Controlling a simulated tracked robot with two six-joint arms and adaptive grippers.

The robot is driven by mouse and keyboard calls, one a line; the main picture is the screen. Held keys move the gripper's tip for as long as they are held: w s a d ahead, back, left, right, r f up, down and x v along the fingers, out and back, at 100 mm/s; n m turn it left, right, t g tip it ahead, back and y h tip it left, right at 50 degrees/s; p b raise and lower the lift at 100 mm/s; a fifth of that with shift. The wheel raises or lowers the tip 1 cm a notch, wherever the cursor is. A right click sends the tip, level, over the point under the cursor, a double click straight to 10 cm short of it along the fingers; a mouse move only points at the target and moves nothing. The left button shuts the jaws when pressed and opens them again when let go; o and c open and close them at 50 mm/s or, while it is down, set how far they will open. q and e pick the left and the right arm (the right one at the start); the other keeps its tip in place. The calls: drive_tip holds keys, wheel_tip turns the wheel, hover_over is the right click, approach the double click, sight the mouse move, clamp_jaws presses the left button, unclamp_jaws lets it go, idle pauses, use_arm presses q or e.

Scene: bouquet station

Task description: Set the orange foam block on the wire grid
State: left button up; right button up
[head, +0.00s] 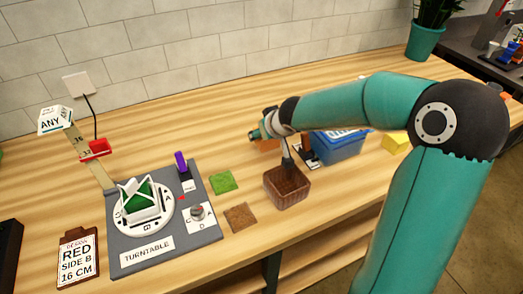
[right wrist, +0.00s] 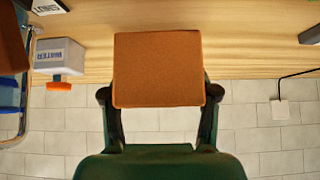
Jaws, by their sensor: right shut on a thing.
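The orange foam block (right wrist: 157,70) fills the middle of the right wrist view, its flat face toward the camera. My right gripper (right wrist: 159,94) is shut on it, with one dark finger at each side. In the head view my right gripper (head: 262,134) is over the middle of the table, and part of the orange block (head: 268,146) shows just below it. How far the block is above the table is hard to tell. I cannot pick out the wire grid for certain. My left gripper is out of view.
A brown basket (head: 287,187), a green square (head: 222,181) and a brown square (head: 240,217) lie in front. A blue bin (head: 340,147) stands right of the gripper.

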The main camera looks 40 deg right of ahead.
sight(264, 144)
drive_tip(key=shift+f+b, duration=1.35)
drive_tip(key=shift+f, duration=0.8)
drive_tip(key=shift+f, duration=0.15)
drive_tip(key=o, duration=0.7)
drive_tip(key=shift+o, duration=0.2)
